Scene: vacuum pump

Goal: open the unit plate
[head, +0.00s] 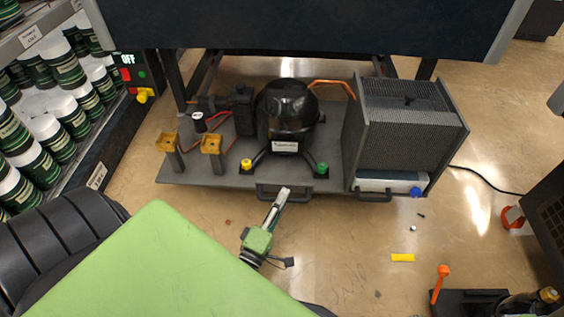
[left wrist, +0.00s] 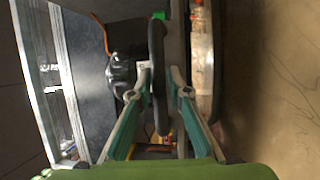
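The unit plate (head: 222,178) is a flat grey tray on the floor under the dark bench, carrying a black compressor (head: 287,110) and a grey meshed condenser box (head: 402,128). A dark bar handle (head: 268,196) is on its front edge, left of centre; a second handle (head: 374,197) is below the condenser. My left gripper (head: 286,191) is at the first handle. In the left wrist view, the fingers of my left gripper (left wrist: 161,78) are apart, with the handle (left wrist: 158,100) between them; whether they touch it is unclear. My right gripper is not seen.
A shelf of dark jars (head: 62,140) stands at left, with a switch box showing OFF (head: 127,62). A black chair (head: 60,235) is at lower left.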

